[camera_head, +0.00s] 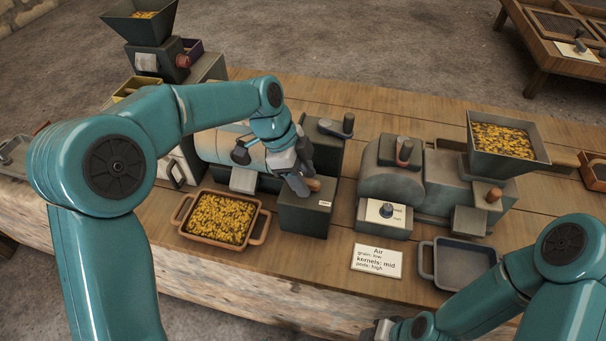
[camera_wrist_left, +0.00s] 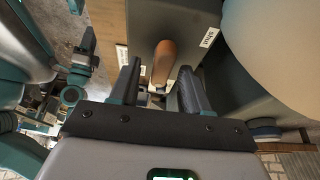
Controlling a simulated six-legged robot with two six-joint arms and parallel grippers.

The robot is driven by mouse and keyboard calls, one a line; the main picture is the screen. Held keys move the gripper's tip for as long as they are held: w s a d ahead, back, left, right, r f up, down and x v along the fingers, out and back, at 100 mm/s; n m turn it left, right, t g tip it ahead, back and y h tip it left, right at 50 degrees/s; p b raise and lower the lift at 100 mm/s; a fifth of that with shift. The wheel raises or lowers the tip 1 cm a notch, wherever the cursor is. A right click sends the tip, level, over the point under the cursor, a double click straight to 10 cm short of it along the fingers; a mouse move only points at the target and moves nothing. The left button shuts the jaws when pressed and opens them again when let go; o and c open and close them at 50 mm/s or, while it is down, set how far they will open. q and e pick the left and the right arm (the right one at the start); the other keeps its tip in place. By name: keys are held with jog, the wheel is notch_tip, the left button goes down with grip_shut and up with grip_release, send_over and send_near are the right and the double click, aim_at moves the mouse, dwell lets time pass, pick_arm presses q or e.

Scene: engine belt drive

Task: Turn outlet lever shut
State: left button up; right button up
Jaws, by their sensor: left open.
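The outlet lever has a brown wooden handle (camera_head: 313,185), which sits on top of a dark box (camera_head: 305,216) at the front of the middle machine. In the left wrist view the handle (camera_wrist_left: 163,60) shows between the two fingers of my left gripper (camera_wrist_left: 161,78). My left gripper (camera_head: 296,181) is open around the handle; whether a finger touches it I cannot tell. A small white label reading "shut" (camera_wrist_left: 209,37) lies right of the handle in the wrist view. My right gripper (camera_head: 383,329) is low at the bottom edge of the head view, its fingers unclear.
An orange tray of yellow grain (camera_head: 222,219) stands left of the dark box. A card headed "Air" (camera_head: 377,261) and an empty grey tray (camera_head: 462,262) lie to the right. A second machine with a grain hopper (camera_head: 503,142) stands at right.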

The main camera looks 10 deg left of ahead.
pick_arm(q)
jog(key=shift+w+f, duration=0.1)
jog(key=shift+a, duration=0.1)
jog(key=shift+c, duration=1.2)
grip_shut()
jog(key=n+t+b, duration=0.1)
jog(key=n+b, duration=0.1)
jog(key=n, duration=0.1)
jog(key=n+t+b, duration=0.1)
jog(key=n, duration=0.1)
jog(key=n+t+y+b, duration=0.1)
jog(key=n, duration=0.2)
jog(key=shift+s+n+b, duration=0.2)
jog(key=shift+n+b, duration=0.1)
jog(key=n+b, duration=0.1)
jog(key=n+t+y, duration=0.1)
jog(key=n, duration=0.1)
jog(key=n+y+b, duration=0.1)
jog(key=n, duration=0.1)
jog(key=shift+d+b, duration=0.3)
jog(key=shift+r+n+t+y+b, duration=0.15)
jog(key=shift+n+y+b, duration=0.3)
jog(key=shift+n, duration=0.65)
jog(key=shift+r+n+t+y+b, duration=0.2)
jog(key=shift+n+b, duration=0.45)
jog(key=shift+n, duration=0.45)
jog(key=shift+f, duration=0.15)
